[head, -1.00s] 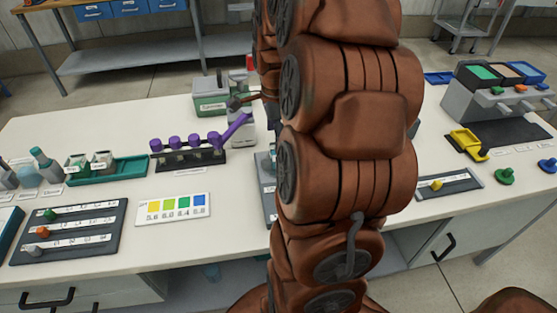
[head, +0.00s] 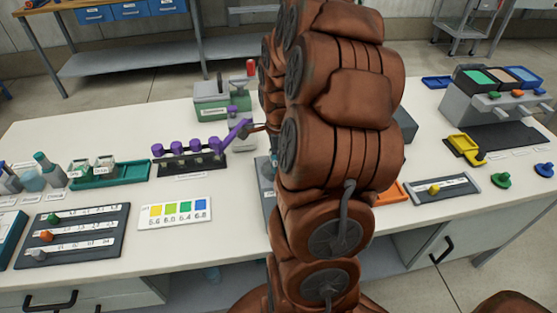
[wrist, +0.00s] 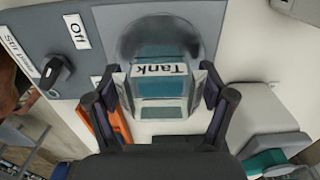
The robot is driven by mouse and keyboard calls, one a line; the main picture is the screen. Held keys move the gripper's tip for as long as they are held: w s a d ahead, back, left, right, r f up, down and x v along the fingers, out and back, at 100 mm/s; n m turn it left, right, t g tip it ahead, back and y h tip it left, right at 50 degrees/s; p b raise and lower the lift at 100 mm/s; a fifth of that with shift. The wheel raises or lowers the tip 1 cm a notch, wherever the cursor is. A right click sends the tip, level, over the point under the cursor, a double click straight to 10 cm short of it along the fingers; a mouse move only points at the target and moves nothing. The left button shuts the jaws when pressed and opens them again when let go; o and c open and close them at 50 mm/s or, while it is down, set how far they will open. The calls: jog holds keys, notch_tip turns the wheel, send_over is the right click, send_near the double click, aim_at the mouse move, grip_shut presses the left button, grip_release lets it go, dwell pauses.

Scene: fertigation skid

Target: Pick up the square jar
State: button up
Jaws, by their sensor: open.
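The square jar (wrist: 163,88) is clear, holds teal liquid and has a white "Tank" label that reads upside down in the wrist view. My gripper (wrist: 160,98) is open, with one dark finger at each side of the jar. The fingers are close to its sides; I cannot tell whether they touch. In the head view my arm hides the jar and the gripper.
A grey panel with a black knob (wrist: 55,73) and an "Off" label is at the wrist view's upper left. An orange piece (wrist: 104,128) lies left of the jar. In the head view, a purple-capped rack (head: 190,163) and a colour chart (head: 175,213) are left of my arm.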

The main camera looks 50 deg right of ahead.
jog(key=c, duration=0.9)
jog(key=shift+o, duration=0.2)
jog(key=shift+r, duration=0.1)
